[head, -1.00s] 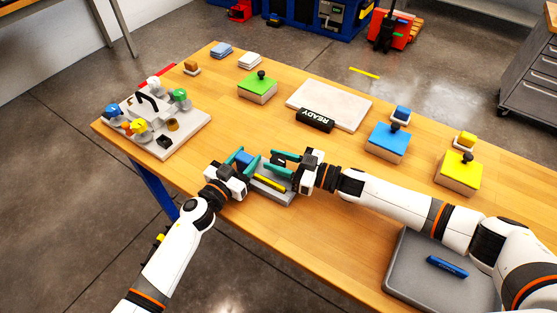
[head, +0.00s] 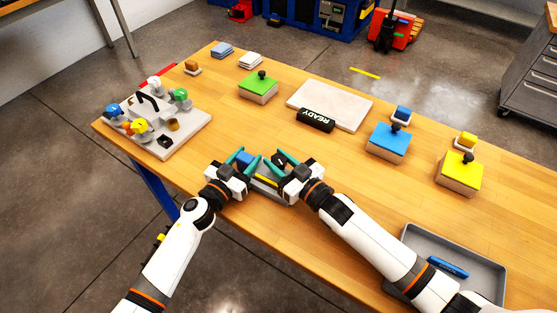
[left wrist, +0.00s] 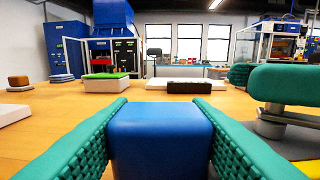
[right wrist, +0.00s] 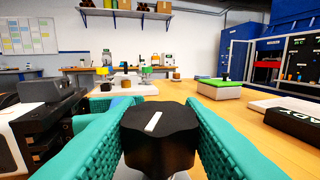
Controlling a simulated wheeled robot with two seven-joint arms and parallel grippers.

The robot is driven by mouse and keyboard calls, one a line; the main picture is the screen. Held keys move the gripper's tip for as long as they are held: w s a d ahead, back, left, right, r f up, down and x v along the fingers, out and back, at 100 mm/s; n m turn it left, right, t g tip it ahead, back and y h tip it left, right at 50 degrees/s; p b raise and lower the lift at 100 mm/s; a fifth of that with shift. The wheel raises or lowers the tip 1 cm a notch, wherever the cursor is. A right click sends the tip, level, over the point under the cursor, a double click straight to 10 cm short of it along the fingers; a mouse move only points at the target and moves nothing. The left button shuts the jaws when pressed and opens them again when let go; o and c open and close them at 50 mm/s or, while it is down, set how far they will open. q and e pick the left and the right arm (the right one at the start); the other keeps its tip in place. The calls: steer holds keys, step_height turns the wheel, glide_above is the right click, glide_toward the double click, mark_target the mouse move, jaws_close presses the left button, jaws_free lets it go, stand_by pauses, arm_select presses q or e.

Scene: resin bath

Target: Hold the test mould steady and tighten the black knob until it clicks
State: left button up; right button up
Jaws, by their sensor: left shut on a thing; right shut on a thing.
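The blue test mould (left wrist: 160,138) is between the fingers of my left gripper (head: 245,160), which is shut on it. It also shows as a blue block in the head view (head: 244,158). The black knob (right wrist: 158,138), with a white mark on top, is between the ribbed teal fingers of my right gripper (head: 279,164), which is shut on it. The white mark leans slightly right in the right wrist view.
A board with several coloured knobs (head: 190,137) stands at the left. A black READY sign (head: 315,120) lies before a pale slab (head: 345,100). Green (head: 258,85), blue (head: 388,140) and yellow (head: 459,172) lidded boxes stand behind. A grey tray (head: 480,262) is at the right.

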steer(key=shift+r, duration=0.1)
steer(key=o, duration=1)
steer(key=shift+s+d, duration=0.2)
steer(key=v, duration=1.1)
steer(key=shift+s+d, duration=0.2)
